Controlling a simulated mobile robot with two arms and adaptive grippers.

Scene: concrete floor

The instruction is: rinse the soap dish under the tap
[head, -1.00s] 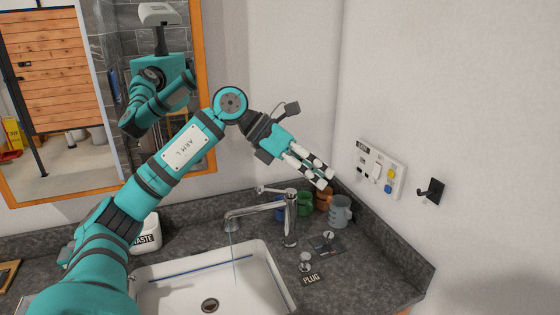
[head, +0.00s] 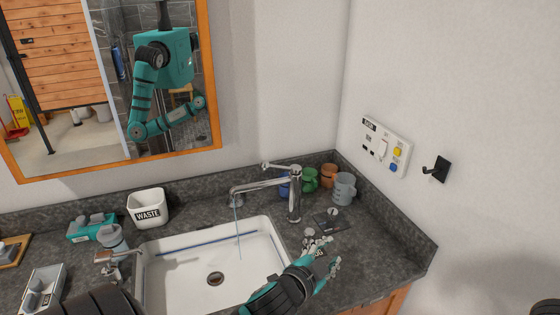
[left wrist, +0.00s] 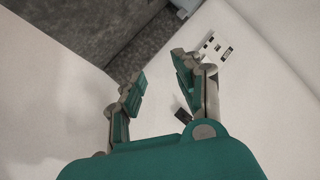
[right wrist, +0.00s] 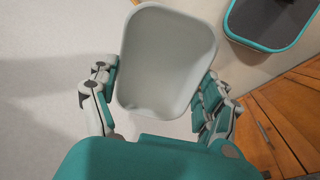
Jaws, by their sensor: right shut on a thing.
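The chrome tap (head: 262,184) stands behind the sink (head: 185,285), with its lever (head: 280,168) on top. A thin stream of water (head: 239,240) falls from its spout into the white basin. My left gripper (head: 330,256) is low over the counter right of the basin, close to the PLUG label. In the left wrist view its fingers (left wrist: 160,90) are spread with nothing between them. In the right wrist view, my right gripper (right wrist: 155,98) is shut on a pale, rounded rectangular dish (right wrist: 165,55), apparently the soap dish. That gripper is not visible in the head view.
Several cups (head: 343,188) stand behind the tap to the right. A WASTE bin (head: 148,207) and other containers line the counter at left. A switch panel (head: 387,146) and black hook (head: 437,168) are on the right wall. A wooden cabinet (right wrist: 285,115) shows in the right wrist view.

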